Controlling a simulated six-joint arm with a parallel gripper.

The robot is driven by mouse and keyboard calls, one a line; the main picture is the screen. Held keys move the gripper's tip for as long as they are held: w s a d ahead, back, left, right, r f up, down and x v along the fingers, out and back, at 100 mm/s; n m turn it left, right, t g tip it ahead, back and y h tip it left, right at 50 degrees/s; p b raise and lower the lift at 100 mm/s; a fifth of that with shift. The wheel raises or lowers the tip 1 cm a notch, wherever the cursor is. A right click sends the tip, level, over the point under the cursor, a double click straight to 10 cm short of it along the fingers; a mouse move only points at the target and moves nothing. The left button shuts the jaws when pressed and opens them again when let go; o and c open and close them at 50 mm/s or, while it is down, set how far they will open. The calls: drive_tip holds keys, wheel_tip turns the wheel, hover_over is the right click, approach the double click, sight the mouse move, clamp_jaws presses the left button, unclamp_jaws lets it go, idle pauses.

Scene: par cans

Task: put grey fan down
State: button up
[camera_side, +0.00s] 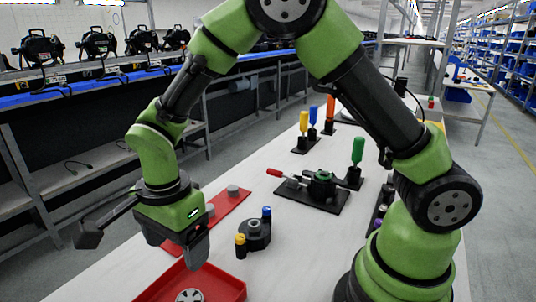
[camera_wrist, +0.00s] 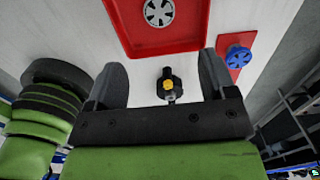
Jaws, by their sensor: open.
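The grey fan (camera_side: 190,296) lies flat in the red tray (camera_side: 228,284) at the bottom of the side view, partly cut off by the frame edge. In the wrist view the fan (camera_wrist: 159,12) is at the top, in the red tray (camera_wrist: 130,45). My gripper (camera_side: 197,257) is above the tray's far edge. In the wrist view its fingers (camera_wrist: 162,78) are spread wide with nothing between them, and the fan lies beyond their tips.
A dark fixture (camera_side: 256,236) with yellow and blue posts stands right of my gripper. A red plate (camera_side: 228,205) with grey pieces lies behind it; a blue fan (camera_wrist: 237,57) shows on a red plate in the wrist view. A black clamp fixture (camera_side: 318,188) stands farther back.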

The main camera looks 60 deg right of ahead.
drive_tip(key=s+d+r+n+t+y, duration=0.1)
drive_tip(key=s+d+r+n+t, duration=0.2)
drive_tip(key=r, duration=0.4)
drive_tip(key=s+d+r+n+y, duration=0.1)
drive_tip(key=s+d+r+n, duration=0.25)
drive_tip(key=r, duration=0.35)
drive_tip(key=s+d+r+n+t, duration=0.1)
drive_tip(key=s+d+n+t, duration=0.1)
drive_tip(key=s+n, duration=0.1)
drive_tip(key=s+d+r+n+t, duration=0.2)
drive_tip(key=s+n, duration=0.2)
drive_tip(key=s, duration=0.2)
drive_tip(key=shift+d+r, duration=0.25)
drive_tip(key=shift+r, duration=0.05)
drive_tip(key=shift+s, duration=0.1)
